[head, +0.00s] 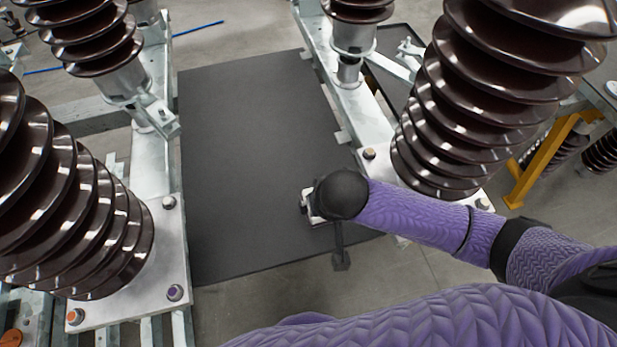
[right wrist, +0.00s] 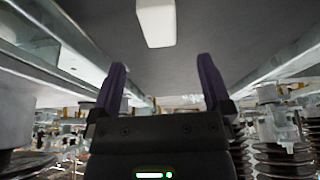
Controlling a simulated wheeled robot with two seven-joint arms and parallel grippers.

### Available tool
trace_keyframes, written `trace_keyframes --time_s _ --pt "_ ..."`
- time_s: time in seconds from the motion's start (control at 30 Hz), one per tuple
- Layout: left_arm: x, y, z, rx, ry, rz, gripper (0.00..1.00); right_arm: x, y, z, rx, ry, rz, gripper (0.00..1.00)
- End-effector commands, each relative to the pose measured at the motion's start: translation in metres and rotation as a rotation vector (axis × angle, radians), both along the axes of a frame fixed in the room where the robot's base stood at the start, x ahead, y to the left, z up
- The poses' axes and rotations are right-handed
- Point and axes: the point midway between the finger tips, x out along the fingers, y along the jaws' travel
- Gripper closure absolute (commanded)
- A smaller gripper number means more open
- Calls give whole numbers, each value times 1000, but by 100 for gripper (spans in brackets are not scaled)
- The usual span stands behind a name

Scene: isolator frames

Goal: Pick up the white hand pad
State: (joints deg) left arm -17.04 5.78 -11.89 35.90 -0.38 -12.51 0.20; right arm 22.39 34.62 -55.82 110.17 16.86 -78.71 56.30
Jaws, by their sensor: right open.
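The white hand pad (right wrist: 156,22) is a pale, rounded block at the top middle of the right wrist view, against the dark mat. In the head view, a small white patch (head: 307,204) shows beside the dark end of my right arm; it looks like part of the pad, mostly hidden. My right gripper (right wrist: 162,74) is open and empty, its two purple fingers spread apart and pointing toward the mat. The pad lies beyond the fingertips, roughly in line with the gap and apart from them. In the head view my right fingers are hidden behind the wrist. My left gripper is not in view.
The dark mat (head: 255,125) lies on the grey floor between two metal frames. Tall brown ribbed insulators stand on both sides, at the left (head: 70,190) and right (head: 475,110). A yellow support (head: 541,160) stands at the right. The mat's middle is clear.

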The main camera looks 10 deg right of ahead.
Motion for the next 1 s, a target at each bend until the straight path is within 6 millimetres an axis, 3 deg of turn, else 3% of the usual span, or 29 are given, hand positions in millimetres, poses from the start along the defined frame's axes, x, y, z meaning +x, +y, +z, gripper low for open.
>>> trace_keyframes --time_s 0.07,0.57,0.83,0.87,1.0 --pt "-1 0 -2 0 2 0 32 -1 0 0 -2 1 0 0" --pt "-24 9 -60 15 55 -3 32 37 -1 -86 -4 3 -1 0" --pt "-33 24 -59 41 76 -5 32 40 0 -88 -3 0 1 0" --pt "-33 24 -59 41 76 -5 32 40 0 -88 -3 0 1 2" --pt "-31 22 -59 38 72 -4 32 40 0 -88 -3 0 1 32"
